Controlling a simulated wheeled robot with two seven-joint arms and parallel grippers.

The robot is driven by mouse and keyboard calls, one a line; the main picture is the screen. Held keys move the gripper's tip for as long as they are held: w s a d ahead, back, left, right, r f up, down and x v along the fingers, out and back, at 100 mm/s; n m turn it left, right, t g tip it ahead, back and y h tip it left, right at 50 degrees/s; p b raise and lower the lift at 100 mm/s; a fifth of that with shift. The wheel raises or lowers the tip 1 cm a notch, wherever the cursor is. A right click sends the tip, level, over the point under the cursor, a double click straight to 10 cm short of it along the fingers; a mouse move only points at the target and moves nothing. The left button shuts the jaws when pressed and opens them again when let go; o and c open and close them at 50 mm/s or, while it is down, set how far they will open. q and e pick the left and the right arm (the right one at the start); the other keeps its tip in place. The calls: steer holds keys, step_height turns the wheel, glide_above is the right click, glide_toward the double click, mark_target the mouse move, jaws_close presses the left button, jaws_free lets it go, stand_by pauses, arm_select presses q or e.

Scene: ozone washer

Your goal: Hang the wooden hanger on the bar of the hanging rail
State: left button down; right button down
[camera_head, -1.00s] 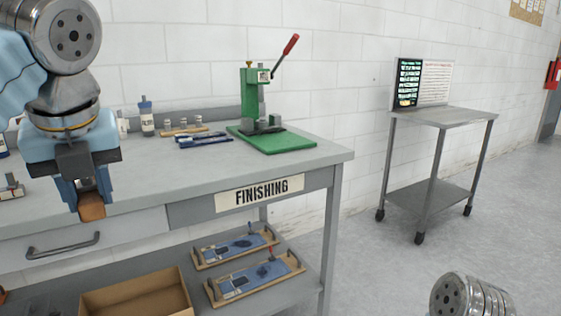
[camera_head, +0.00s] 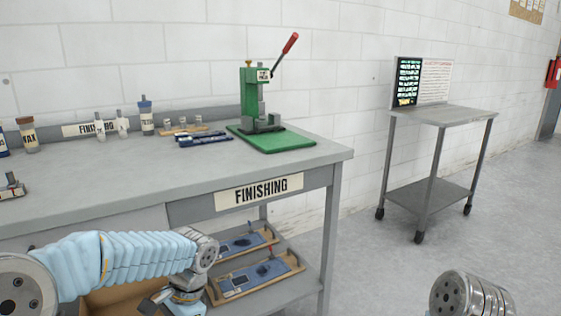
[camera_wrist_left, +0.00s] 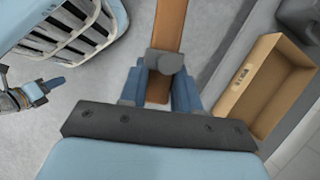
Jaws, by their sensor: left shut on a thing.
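My left gripper (camera_wrist_left: 160,75) is shut on a flat brown wooden piece, which I take to be the wooden hanger (camera_wrist_left: 170,25). The piece runs up out of the left wrist view, so its full shape and any hook are hidden. In the head view my left arm reaches in low from the left, in front of the bench, and its gripper end is mostly cut off at the bottom edge. What looks like my right gripper (camera_wrist_left: 45,90) is small at the left of the left wrist view; its jaws are unclear. No hanging rail or bar shows.
The FINISHING bench (camera_head: 110,185) holds bottles and a green press (camera_head: 256,105). Its lower shelf carries trays (camera_head: 262,278) and an open cardboard box (camera_wrist_left: 262,90), close beside my left gripper. A grey cart (camera_head: 440,116) stands right. The floor between is clear.

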arm_select(q)
step_height(320, 180, down, 15)
steer(key=w+d+n+g+h, duration=0.1)
steer(key=w+n+h, duration=0.1)
steer(key=n, duration=0.6)
steer(key=shift+w+d+h, duration=0.2)
steer(key=shift+h, duration=0.3)
steer(key=shift+r, duration=0.1)
